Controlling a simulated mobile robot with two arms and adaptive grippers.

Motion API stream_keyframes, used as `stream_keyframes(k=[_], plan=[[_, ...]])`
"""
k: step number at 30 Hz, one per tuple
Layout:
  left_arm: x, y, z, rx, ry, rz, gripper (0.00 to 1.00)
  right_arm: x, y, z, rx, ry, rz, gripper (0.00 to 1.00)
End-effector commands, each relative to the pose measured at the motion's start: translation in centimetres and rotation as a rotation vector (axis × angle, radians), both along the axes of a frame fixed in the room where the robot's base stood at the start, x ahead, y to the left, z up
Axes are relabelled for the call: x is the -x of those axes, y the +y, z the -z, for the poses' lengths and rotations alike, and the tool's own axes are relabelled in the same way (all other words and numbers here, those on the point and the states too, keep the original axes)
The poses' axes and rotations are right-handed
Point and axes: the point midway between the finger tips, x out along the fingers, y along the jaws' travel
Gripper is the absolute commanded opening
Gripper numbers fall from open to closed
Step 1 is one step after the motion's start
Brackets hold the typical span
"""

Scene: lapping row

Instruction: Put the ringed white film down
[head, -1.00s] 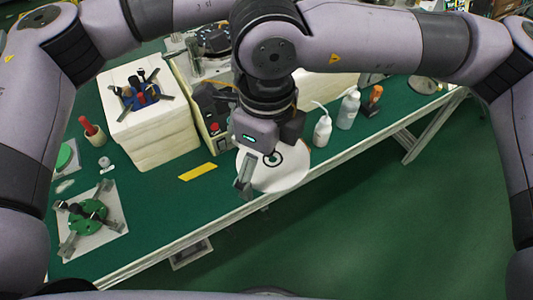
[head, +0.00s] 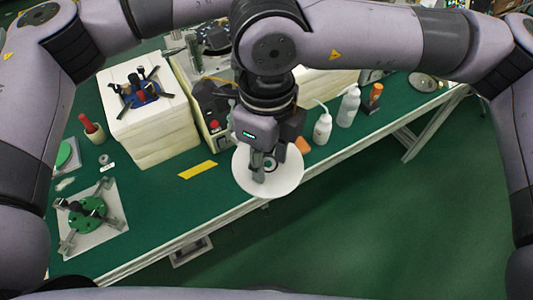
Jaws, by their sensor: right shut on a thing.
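The ringed white film (head: 287,183) is a round white disc with a dark ring mark near its middle. It shows in the head view at the table's front edge, overlapping that edge in the picture. My right gripper (head: 262,172) points down and is shut on the film, with its fingers beside the ring mark and hiding part of it. I cannot tell whether the film touches the table or hangs just above it. My left gripper is not in view.
The green table (head: 165,215) has a yellow strip (head: 198,170) left of the film. A white block stack (head: 155,137) and a green fixture on a plate (head: 88,216) stand farther left. White bottles (head: 322,128) and an orange item (head: 303,145) stand to the right.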

Motion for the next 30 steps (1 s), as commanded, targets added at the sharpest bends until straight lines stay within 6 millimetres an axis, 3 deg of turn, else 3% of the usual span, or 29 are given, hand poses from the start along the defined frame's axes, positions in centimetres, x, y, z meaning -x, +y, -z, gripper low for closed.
stream_keyframes(k=[13,26,30], plan=[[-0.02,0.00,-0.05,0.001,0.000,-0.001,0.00,0.06,0.02,0.04,0.000,0.001,-0.001,0.00],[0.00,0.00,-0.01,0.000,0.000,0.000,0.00,0.01,0.00,0.01,0.000,0.000,0.000,0.00],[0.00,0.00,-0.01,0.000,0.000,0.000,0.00,0.01,0.00,0.00,0.000,0.000,0.000,0.08]])
